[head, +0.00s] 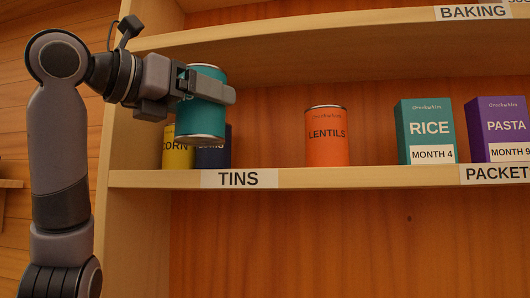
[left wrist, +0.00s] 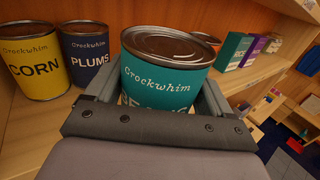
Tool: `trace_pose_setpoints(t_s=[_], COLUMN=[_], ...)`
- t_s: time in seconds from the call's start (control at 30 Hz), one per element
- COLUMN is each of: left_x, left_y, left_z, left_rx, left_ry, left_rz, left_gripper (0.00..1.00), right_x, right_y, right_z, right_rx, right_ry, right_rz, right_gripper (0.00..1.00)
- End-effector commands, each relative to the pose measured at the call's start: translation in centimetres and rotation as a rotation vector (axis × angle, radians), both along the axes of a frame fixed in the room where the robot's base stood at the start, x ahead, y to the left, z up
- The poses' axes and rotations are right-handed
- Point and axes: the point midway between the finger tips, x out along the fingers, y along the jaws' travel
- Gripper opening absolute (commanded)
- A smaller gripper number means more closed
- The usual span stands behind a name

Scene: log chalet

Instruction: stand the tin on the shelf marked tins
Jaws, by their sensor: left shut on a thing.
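A teal tin (head: 204,120) is held, slightly tilted, by my left gripper (head: 222,94), which is shut around its side. In the left wrist view the teal tin (left wrist: 160,80) sits between the two fingers; its lower label is hidden by the gripper. In the head view its base appears above the board of the shelf marked TINS (head: 238,179); I cannot tell how far in it is. A yellow CORN tin (left wrist: 35,68) and a navy PLUMS tin (left wrist: 86,54) stand to its left in the wrist view. My right gripper is not in view.
An orange LENTILS tin (head: 326,137) stands on the same shelf, with a clear gap to its left. Further right are a teal RICE box (head: 425,128) and a purple PASTA box (head: 497,125). The BAKING shelf (head: 330,32) overhangs above; a side upright (head: 123,150) is at left.

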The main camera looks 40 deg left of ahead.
Motion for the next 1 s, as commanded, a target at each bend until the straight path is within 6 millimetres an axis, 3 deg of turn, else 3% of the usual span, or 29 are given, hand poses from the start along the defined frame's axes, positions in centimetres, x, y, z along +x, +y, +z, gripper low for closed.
trace_pose_setpoints(t_s=[0.1, 0.5, 0.77, 1.0], left_x=[3.4, 13.1, 15.2, 15.2], left_y=[-0.3, -0.9, -0.9, -0.9], left_z=[0.1, 0.3, -0.1, -2.6], left_rx=[-0.002, -0.002, 0.0, 0.0], left_ry=[0.005, 0.0, -0.003, -0.002], left_rz=[-0.001, -0.002, 0.0, 0.001], left_gripper=[0.32, 0.32, 0.32, 0.32], right_x=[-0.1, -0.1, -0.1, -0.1], right_y=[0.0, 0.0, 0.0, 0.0], right_z=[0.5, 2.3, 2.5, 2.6], right_rx=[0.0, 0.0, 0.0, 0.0], right_ry=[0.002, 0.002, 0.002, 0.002], right_rz=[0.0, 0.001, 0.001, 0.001], right_gripper=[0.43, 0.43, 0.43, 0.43])
